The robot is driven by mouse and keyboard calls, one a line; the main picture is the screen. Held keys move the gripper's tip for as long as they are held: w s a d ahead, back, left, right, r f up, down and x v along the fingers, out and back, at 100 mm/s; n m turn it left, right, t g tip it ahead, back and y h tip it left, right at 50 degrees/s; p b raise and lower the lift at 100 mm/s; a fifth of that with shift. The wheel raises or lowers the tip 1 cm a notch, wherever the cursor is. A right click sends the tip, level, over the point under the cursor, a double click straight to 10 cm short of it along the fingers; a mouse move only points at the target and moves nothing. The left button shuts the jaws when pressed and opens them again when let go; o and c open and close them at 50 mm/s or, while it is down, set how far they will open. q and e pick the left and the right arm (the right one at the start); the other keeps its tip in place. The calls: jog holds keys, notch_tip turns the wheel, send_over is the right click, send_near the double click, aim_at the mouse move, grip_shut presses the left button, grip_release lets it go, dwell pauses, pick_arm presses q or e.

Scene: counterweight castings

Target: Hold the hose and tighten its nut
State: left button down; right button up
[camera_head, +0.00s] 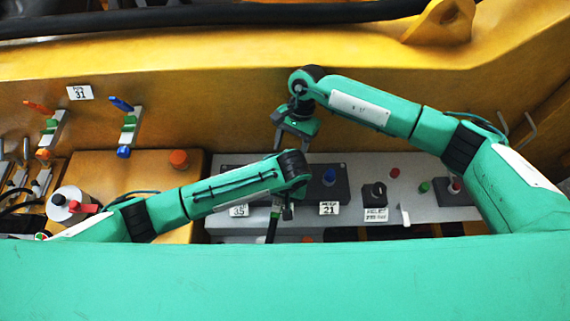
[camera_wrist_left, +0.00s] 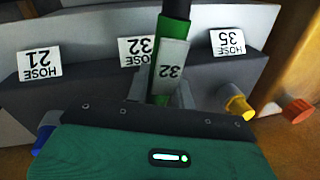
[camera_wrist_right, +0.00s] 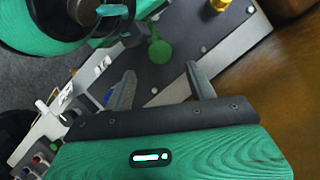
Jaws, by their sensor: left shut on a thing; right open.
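My left gripper (camera_head: 285,210) is shut on a hose (camera_wrist_left: 164,75) that is black above and green below, with a tag reading 32. The same hose shows in the head view (camera_head: 272,230), hanging at the panel's front. A plate reading HOSE 32 (camera_wrist_left: 137,50) sits behind it. My right gripper (camera_head: 291,142) is open and empty, held above the back of the panel. In the right wrist view a round green fitting (camera_wrist_right: 159,50) shows beyond its open fingers (camera_wrist_right: 162,88), apart from them. I cannot tell the nut's seating; my left arm hides part of this area.
The grey panel (camera_head: 440,214) carries a blue fitting (camera_head: 329,177) near the HOSE 21 plate (camera_head: 329,208), and a yellow fitting (camera_wrist_left: 238,104) near the HOSE 35 plate (camera_wrist_left: 228,41). An orange knob (camera_head: 179,159) stands to the left. A yellow wall (camera_head: 230,110) rises behind.

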jog(key=x, duration=0.7)
jog(key=c, duration=1)
